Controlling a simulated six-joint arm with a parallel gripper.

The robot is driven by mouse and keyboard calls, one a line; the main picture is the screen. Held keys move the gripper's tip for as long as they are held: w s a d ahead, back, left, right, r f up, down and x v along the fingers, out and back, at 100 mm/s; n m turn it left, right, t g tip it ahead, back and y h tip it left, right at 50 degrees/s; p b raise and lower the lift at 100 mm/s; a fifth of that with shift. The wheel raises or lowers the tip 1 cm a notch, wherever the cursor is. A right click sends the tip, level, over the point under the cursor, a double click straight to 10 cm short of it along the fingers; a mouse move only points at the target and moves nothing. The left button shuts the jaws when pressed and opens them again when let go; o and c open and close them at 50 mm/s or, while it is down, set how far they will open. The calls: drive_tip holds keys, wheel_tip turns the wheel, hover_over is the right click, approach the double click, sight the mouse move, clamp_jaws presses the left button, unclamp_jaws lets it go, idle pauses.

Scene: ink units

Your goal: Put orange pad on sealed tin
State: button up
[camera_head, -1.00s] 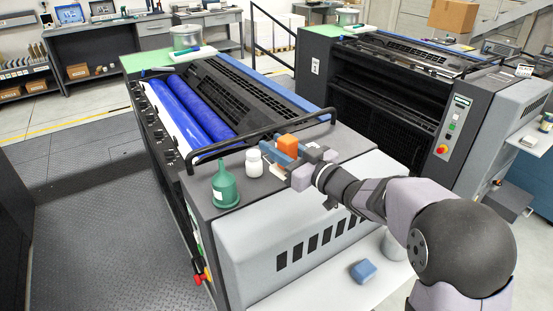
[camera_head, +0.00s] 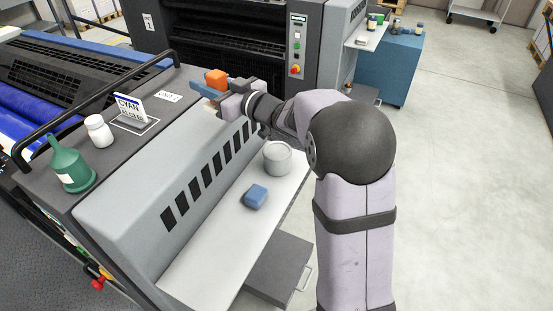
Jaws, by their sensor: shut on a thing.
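The orange pad (camera_head: 216,78) is a small block held at the tip of my gripper (camera_head: 212,88). My gripper is shut on it, above the right end of the near machine's dark top. The fingers partly hide the pad's lower side. A round grey tin (camera_head: 278,160) stands upright on the white shelf in front of the machine, below and to the right of the pad. Nothing shows on its top. My gripper is well apart from the tin, and my forearm passes above and behind it.
A blue pad (camera_head: 256,196) lies on the white shelf (camera_head: 212,250), left of and nearer than the tin. A green funnel-topped bottle (camera_head: 72,168), a white bottle (camera_head: 99,132) and a CYAN sign (camera_head: 131,108) stand on the machine top. A black rail (camera_head: 110,88) runs behind them.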

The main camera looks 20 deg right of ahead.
drive_tip(key=d+f+m+t+h+b, duration=0.2)
drive_tip(key=d+h+b, duration=0.15)
drive_tip(key=d, duration=1.05)
drive_tip(key=b, duration=0.2)
hover_over(270, 145)
drive_tip(key=f, duration=1.7)
drive_tip(key=shift+w, duration=0.2)
drive_tip(key=shift+f, duration=0.15)
drive_tip(key=o, duration=1.1)
drive_tip(key=shift+c, duration=0.2)
drive_tip(key=shift+s, duration=0.1)
drive_tip(key=b+v, duration=0.1)
drive_tip(key=v, duration=1.1)
drive_tip(key=shift+r, duration=0.2)
